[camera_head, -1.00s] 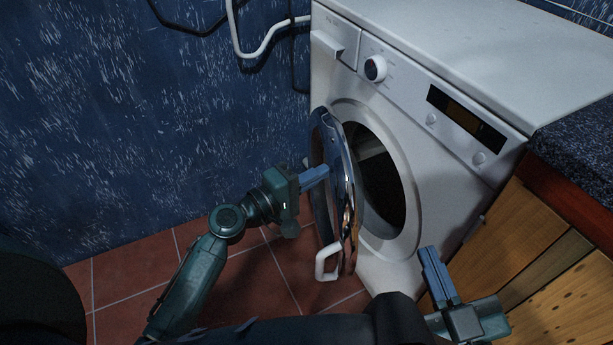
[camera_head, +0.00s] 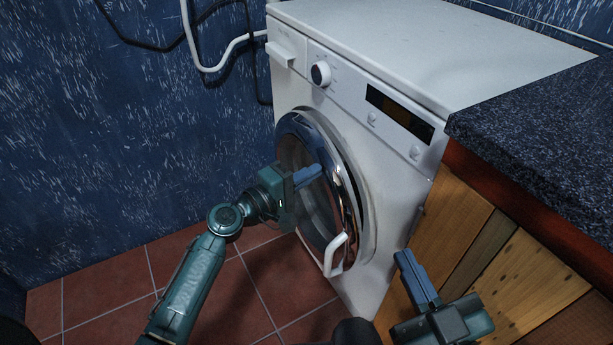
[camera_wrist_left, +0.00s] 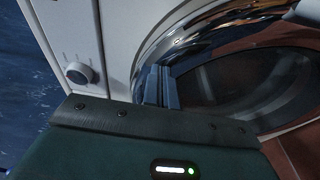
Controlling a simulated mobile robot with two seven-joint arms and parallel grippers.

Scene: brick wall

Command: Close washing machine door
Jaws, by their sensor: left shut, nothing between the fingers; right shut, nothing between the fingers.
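The white washing machine (camera_head: 395,155) stands against the blue wall. Its round door (camera_head: 313,212), with a chrome rim, dark glass and a white handle (camera_head: 336,256), is hinged on the left and stands slightly ajar, close to the front. My left gripper (camera_head: 318,170) is shut and empty, its fingertips at the outer face of the door near the chrome rim. In the left wrist view, the shut fingers (camera_wrist_left: 160,84) reach to the door's rim (camera_wrist_left: 205,45); contact cannot be told for certain. My right gripper (camera_head: 405,260) is shut and empty, in front of the wooden cabinet.
A wooden cabinet (camera_head: 460,215) with a dark speckled countertop (camera_head: 550,140) stands right of the machine, close to my right gripper. Pipes and a cable (camera_head: 205,65) run along the wall. The red tile floor (camera_head: 110,290) at the left is clear.

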